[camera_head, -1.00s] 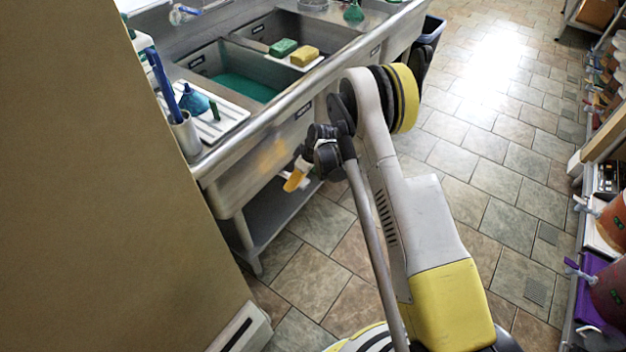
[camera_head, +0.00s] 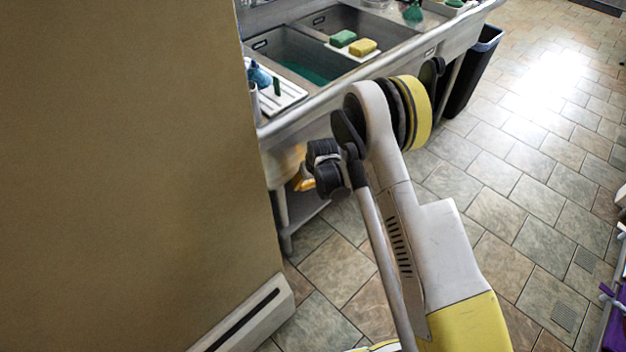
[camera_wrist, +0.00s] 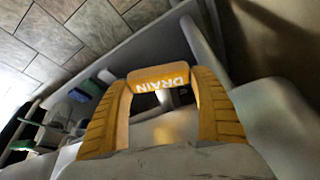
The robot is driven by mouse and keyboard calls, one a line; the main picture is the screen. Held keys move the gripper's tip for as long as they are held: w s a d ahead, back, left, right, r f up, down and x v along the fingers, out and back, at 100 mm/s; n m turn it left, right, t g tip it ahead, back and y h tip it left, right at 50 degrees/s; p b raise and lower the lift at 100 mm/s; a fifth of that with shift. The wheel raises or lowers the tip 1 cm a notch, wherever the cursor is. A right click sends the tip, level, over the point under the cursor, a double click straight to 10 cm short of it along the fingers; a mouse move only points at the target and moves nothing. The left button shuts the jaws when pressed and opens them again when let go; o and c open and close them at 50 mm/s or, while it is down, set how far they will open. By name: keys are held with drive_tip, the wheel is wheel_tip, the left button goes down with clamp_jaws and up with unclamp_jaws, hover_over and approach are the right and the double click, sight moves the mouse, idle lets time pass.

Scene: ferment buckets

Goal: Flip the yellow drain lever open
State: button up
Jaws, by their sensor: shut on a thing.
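The yellow drain lever (camera_wrist: 158,78), marked DRAIN upside down in this view, lies between the tips of my two ribbed yellow fingers in the wrist view. My gripper (camera_wrist: 160,82) is shut on it, one finger on each side. The lever's mount is mostly hidden, so I cannot tell how far it is turned. The lever cannot be made out there.
A tan wall (camera_head: 130,150) fills the left, with a pale baseboard unit (camera_head: 245,315) at its foot. A green sponge (camera_head: 343,38) and a yellow sponge (camera_head: 363,47) lie on the sink. A dark bin (camera_head: 475,75) stands beyond.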

drive_tip(key=shift+a, duration=0.15)
drive_tip(key=o, duration=1.4)
drive_tip(key=shift+s+a, duration=0.1)
drive_tip(key=shift+a, duration=0.05)
drive_tip(key=v, duration=0.7)
drive_tip(key=shift+s+r, duration=0.1)
drive_tip(key=shift+r, duration=0.15)
